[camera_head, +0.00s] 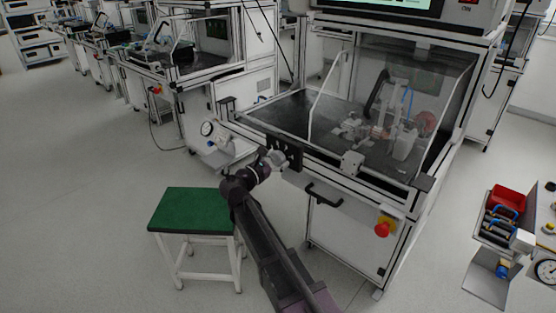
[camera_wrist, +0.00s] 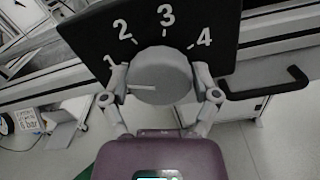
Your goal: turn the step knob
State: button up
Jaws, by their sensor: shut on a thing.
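The step knob (camera_wrist: 165,72) is a round grey knob on a black plate (camera_wrist: 82,30) marked 1, 2, 3 and 4 in white. A pale line on the knob points left, a little below the 1. My gripper (camera_wrist: 160,86) has one finger on each side of the knob and is shut on it. In the head view my gripper (camera_head: 274,159) is at the black plate (camera_head: 291,152) on the front edge of the test bench. There the gripper largely hides the knob.
The test bench (camera_head: 330,221) has a clear guard over its fixture. A black handle (camera_head: 323,195) and a red button (camera_head: 382,229) are on its front. A green-topped stool (camera_head: 193,209) stands to the left of my arm. A panel with a gauge (camera_head: 207,129) is to the left.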

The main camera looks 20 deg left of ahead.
jog(key=shift+d, duration=0.1)
jog(key=shift+m, duration=0.3)
jog(key=m, duration=0.4)
jog(key=shift+m, duration=2.1)
jog(key=o, duration=1)
jog(key=shift+c, duration=0.2)
